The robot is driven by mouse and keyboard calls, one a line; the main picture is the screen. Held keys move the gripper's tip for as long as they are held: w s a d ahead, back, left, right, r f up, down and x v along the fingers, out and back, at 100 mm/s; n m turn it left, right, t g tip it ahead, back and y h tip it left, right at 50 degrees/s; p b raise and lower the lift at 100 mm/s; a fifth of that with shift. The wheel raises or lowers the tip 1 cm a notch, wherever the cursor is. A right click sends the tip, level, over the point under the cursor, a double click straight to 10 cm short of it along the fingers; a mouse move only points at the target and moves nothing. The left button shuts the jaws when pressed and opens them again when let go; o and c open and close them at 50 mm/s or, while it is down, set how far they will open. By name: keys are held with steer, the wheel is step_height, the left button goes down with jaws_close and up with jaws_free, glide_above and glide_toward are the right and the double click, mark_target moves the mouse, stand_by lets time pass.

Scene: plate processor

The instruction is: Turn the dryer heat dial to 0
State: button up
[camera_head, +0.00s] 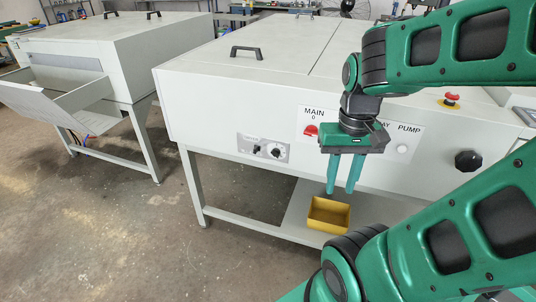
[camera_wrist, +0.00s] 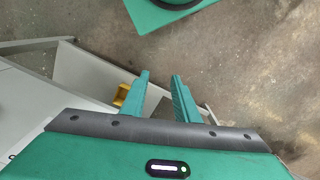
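A small grey panel (camera_head: 263,148) with two dark dials sits on the front of the large white machine. The left dial (camera_head: 257,149) and the right dial (camera_head: 276,152) are both small; their markings are too small to read, so I cannot tell which is the heat dial or where it points. My gripper (camera_head: 344,192) hangs in front of the machine, to the right of the panel and apart from it. Its two green fingers point down, parted, with nothing between them. They also show in the wrist view (camera_wrist: 160,75), again empty.
A red MAIN switch (camera_head: 310,130), a pale PUMP button (camera_head: 402,148), a black knob (camera_head: 467,160) and a red emergency button (camera_head: 451,100) are on the machine. A yellow bin (camera_head: 329,214) stands on the lower shelf. Open floor lies left of the machine, before another white machine (camera_head: 110,45).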

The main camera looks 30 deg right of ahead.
steer(key=shift+w+a, duration=0.1)
steer(key=w+d+f+m+g+h, duration=0.3)
steer(key=w+d+f+h, duration=0.15)
steer(key=w+f, duration=0.4)
steer(key=n+t+h, duration=0.8)
steer(key=t+h, duration=0.2)
steer(key=t, duration=0.4)
glide_toward(273, 155)
steer(key=x, duration=0.9)
